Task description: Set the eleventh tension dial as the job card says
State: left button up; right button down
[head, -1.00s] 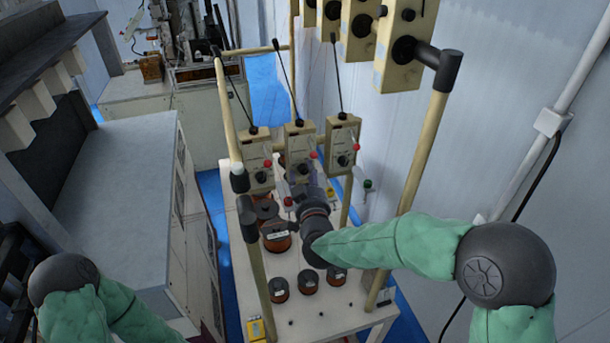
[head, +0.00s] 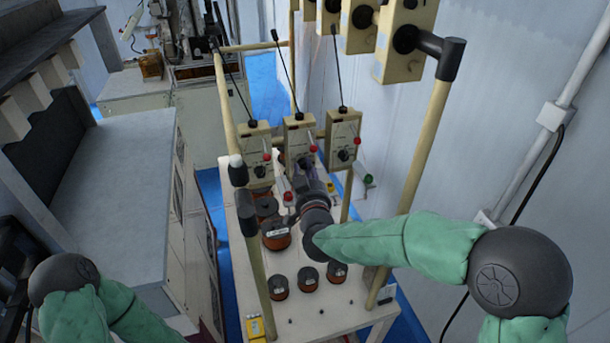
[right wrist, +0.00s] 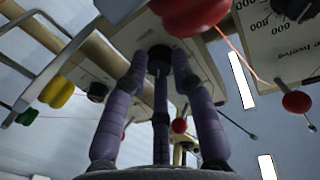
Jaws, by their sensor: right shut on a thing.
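Three beige tension units hang in a row on the frame. The middle unit (head: 300,134) has a dark dial (right wrist: 159,53) on its face. My right gripper (head: 304,166) is at that dial. In the right wrist view its purple fingers (right wrist: 158,75) close around the dark dial, hiding most of it. The dial's setting cannot be read. The right unit (head: 343,134) has a free dark dial (head: 343,155); its face in the right wrist view reads "Twelve" (right wrist: 295,52). The left unit (head: 254,150) stands clear. My left gripper is out of view. No readable job card shows.
A red ball (right wrist: 190,14) hangs close to the fingers, and another red ball (right wrist: 296,102) is at right. Several orange wire spools (head: 309,280) stand on the white table (head: 330,305) below. Beige posts (head: 415,160) flank the units.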

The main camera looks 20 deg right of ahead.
jog(key=shift+r, duration=0.2)
jog(key=c, duration=1)
grip_release()
jog(key=shift+f, duration=0.1)
jog(key=s, duration=0.4)
jog(key=s+a, duration=0.1)
jog(key=s, duration=0.7)
jog(key=shift+a, duration=0.15)
jog(key=shift+w, duration=0.1)
